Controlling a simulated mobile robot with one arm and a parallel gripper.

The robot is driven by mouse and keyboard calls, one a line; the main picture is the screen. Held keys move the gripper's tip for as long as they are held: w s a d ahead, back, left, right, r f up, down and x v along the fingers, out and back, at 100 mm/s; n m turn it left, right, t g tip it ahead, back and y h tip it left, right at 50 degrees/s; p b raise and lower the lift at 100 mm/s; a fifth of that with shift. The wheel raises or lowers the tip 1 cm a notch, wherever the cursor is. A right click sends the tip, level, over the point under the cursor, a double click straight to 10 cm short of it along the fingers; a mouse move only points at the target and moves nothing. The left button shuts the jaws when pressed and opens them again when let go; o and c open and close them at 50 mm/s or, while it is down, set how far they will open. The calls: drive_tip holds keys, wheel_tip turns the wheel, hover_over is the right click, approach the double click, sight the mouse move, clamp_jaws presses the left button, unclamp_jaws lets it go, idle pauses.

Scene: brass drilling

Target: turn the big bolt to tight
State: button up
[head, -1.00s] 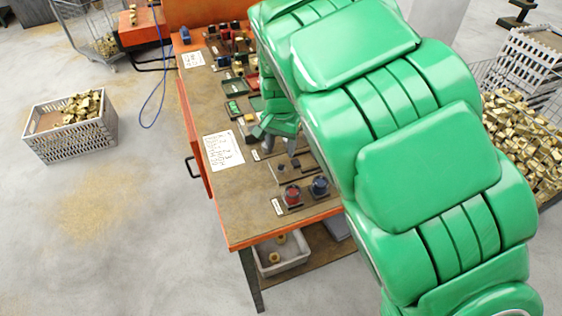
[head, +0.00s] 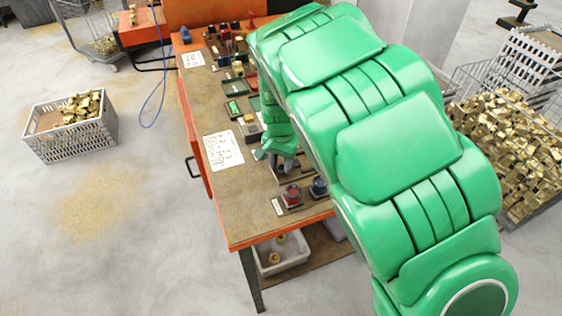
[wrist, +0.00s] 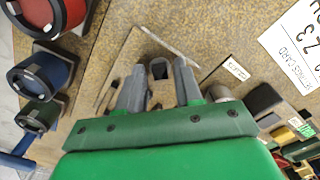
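In the wrist view a dark, rounded upright piece, which looks like the big bolt (wrist: 158,70), stands on a brownish plate (wrist: 126,62). My gripper (wrist: 160,66) has its two grey fingers apart, one on each side of this piece. A narrow gap seems to show on both sides, and I cannot tell whether either finger touches it. In the head view my gripper (head: 284,168) is low over the workbench (head: 238,205) and hides the bolt. How tight the bolt is cannot be seen.
Red (head: 292,195) and blue (head: 319,186) round fixtures stand at the bench's near end. A white sheet (head: 222,150) lies on the left side. Several small parts fill the far end. A crate (head: 68,142) stands on the floor at left.

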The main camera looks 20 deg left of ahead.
sight(281, 165)
clamp_jaws()
drive_tip(key=shift+m, duration=0.8)
drive_tip(key=shift+o, duration=2.1)
unclamp_jaws()
drive_tip(key=shift+r, duration=0.1)
drive_tip(key=shift+r, duration=3.8)
